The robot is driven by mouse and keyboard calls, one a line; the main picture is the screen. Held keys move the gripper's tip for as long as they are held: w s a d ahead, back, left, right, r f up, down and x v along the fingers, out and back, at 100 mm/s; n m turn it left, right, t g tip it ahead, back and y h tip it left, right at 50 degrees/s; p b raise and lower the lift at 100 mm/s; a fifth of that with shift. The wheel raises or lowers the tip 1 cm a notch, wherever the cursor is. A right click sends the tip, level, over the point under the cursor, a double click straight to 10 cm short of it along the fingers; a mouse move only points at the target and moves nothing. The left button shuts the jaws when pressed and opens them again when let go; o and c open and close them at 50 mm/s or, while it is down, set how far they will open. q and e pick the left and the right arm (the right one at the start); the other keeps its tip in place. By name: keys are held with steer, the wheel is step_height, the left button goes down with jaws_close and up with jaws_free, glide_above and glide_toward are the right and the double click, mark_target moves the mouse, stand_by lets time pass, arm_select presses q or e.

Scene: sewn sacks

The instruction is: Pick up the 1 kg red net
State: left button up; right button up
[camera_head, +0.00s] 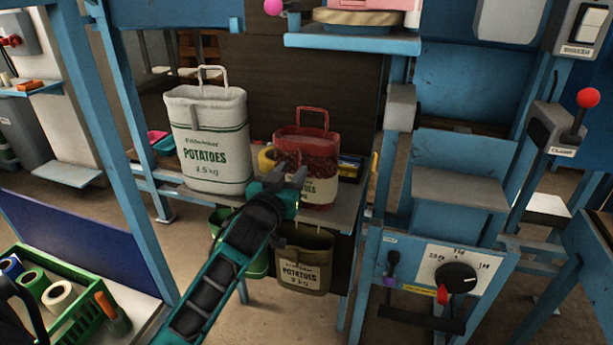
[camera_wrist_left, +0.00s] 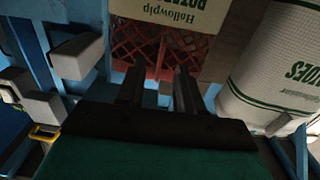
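The red net (camera_head: 302,150) is a red mesh sack with a cream label and a red loop handle on top, standing upright on a shelf in the head view. In the left wrist view the red net (camera_wrist_left: 140,45) appears upside down, just beyond the fingers, with its label at the top. My left gripper (camera_head: 289,177) is in front of the net's lower left part and hides some of it. Its two fingers (camera_wrist_left: 158,88) stand apart with nothing between them. I cannot tell whether they touch the net. My right gripper is not in view.
A white 2.5 kg potato sack (camera_head: 208,125) stands left of the net; it shows right in the wrist view (camera_wrist_left: 270,75). A brown 2 kg sack (camera_head: 303,262) hangs below the shelf (camera_head: 345,212). A blue post (camera_head: 385,130) rises to the right. A green crate (camera_head: 75,320) is lower left.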

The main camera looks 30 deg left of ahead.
mark_target(305, 162)
arm_select(q)
steer(key=shift+x, duration=1.45)
steer(key=shift+c, duration=0.2)
jaws_close()
